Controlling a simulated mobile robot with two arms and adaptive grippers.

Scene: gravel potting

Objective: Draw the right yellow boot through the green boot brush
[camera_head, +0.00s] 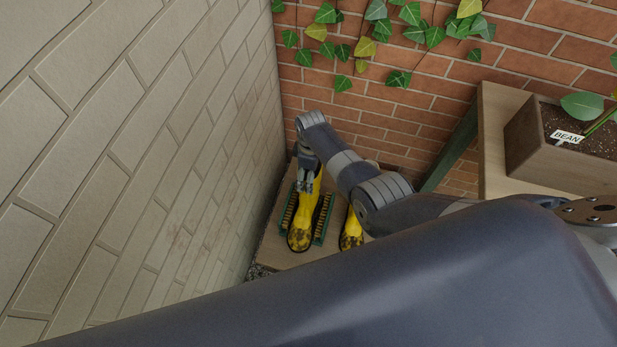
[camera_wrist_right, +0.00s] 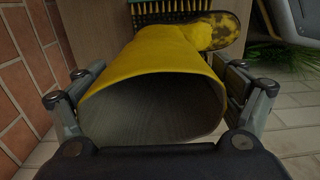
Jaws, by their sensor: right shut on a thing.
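A yellow boot (camera_head: 302,222) with a brown, muddy toe stands between the bristle rows of the green boot brush (camera_head: 323,222). My right gripper (camera_head: 308,182) is shut on this boot's shaft from above. In the right wrist view the fingers (camera_wrist_right: 160,85) lie on both sides of the shaft (camera_wrist_right: 150,65), with its dark opening facing me; part of the green brush (camera_wrist_right: 165,5) shows beyond. A second yellow boot (camera_head: 351,232), also muddy, stands to the right in the head view, partly hidden by my arm. My left gripper is out of view.
The brush and boots are on a wooden board (camera_head: 283,250). A pale block wall (camera_head: 170,150) runs close on the left, and a brick wall with ivy (camera_head: 390,25) stands behind. A wooden table (camera_head: 497,130) with a planter labelled BEAN (camera_head: 540,150) is at the right.

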